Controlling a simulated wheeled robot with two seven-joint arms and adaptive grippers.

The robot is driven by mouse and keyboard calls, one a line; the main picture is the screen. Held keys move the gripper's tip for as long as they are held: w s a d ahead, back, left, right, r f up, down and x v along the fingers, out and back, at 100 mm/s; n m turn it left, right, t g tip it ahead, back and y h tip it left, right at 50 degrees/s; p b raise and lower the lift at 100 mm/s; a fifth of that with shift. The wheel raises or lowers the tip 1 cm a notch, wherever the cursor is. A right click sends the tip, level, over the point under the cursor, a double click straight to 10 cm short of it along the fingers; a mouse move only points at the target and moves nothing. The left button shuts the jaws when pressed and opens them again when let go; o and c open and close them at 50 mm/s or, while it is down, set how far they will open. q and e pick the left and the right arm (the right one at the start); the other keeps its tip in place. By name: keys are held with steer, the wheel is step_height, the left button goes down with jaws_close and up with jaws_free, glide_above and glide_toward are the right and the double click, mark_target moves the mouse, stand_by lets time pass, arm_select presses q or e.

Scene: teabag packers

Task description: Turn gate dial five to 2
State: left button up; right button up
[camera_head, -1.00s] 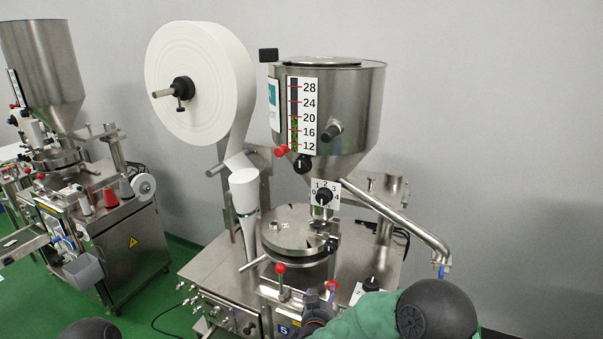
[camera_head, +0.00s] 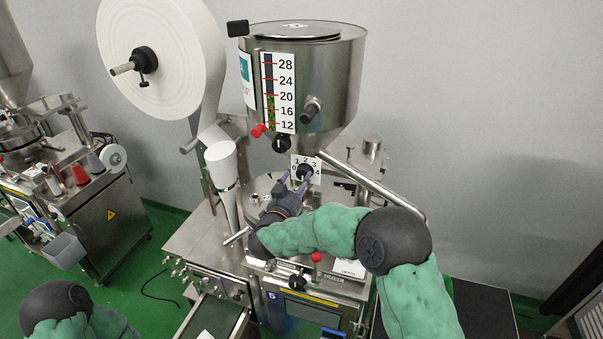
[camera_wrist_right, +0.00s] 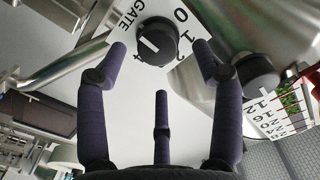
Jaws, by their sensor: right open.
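The gate dial (camera_head: 306,173) is a black knob on a white plate with black digits, below the steel hopper of the near machine. A small blue label at this machine's front reads 5 in the earlier head view. In the right wrist view the dial (camera_wrist_right: 156,41) shows close up beside the word GATE, with a white mark on its face; I cannot tell surely which digit it marks. My right gripper (camera_wrist_right: 159,52) is open, its purple fingertips on either side of the knob, with no clear contact. It shows in the head view (camera_head: 291,182). My left gripper is out of view.
The steel hopper (camera_head: 335,80) with its numbered scale (camera_head: 278,92) stands above the dial. A slanted steel tube (camera_head: 370,185) runs to its right. A white paper roll (camera_head: 160,60) is at left. A second machine (camera_head: 95,215) stands farther left.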

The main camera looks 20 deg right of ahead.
mark_target(303, 174)
steer(key=shift+p+x, duration=0.35)
steer(key=shift+x, duration=1.65)
steer(key=c, duration=1)
steer(key=shift+r, duration=0.15)
steer(key=shift+c, duration=0.7)
